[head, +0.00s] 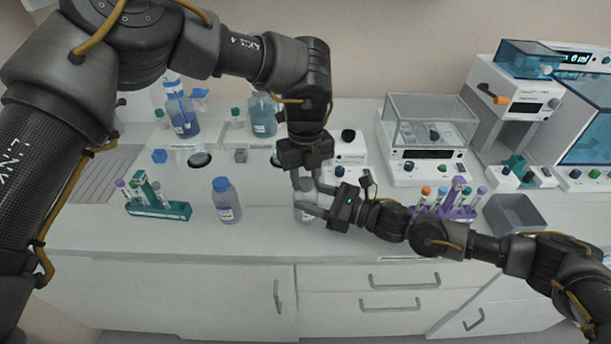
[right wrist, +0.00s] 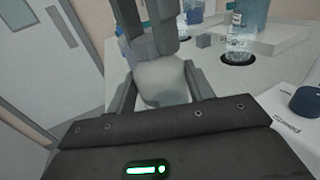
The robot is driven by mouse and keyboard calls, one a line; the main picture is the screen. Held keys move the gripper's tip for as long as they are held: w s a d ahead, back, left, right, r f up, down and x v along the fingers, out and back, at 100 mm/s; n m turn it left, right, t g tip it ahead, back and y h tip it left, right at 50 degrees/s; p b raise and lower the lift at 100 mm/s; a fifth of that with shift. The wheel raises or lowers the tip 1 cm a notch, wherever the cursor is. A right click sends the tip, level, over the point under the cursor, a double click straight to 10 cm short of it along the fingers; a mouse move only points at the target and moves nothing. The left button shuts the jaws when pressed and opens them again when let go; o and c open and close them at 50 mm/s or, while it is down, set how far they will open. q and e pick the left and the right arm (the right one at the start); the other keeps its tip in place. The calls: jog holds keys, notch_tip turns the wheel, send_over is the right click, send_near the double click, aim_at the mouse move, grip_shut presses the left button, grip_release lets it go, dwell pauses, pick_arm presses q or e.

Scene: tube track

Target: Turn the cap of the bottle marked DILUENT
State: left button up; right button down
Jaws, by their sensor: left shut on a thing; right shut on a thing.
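A pale, whitish bottle (head: 303,214) stands near the front of the bench, largely covered by my grippers. My right gripper (head: 311,203) reaches in from the right and is shut around its body. The right wrist view shows the pale bottle (right wrist: 162,84) between the right fingers. My left gripper (head: 305,182) points down from above and is shut at the bottle's top, where its fingers hide the cap. Left gripper parts also show in the right wrist view (right wrist: 148,35). I cannot read the bottle's label.
A blue-capped bottle (head: 227,203) stands to the left, its label too small to read. A green tube rack (head: 160,209) is farther left and a purple rack (head: 459,212) to the right. A balance (head: 428,165) and a grey bin (head: 515,216) are at the right.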

pick_arm(q)
jog(key=o, duration=1.1)
jog(key=shift+r, duration=0.15)
notch_tip(320, 180, up, 12)
pick_arm(e)
jog(key=c, duration=0.5)
grip_release()
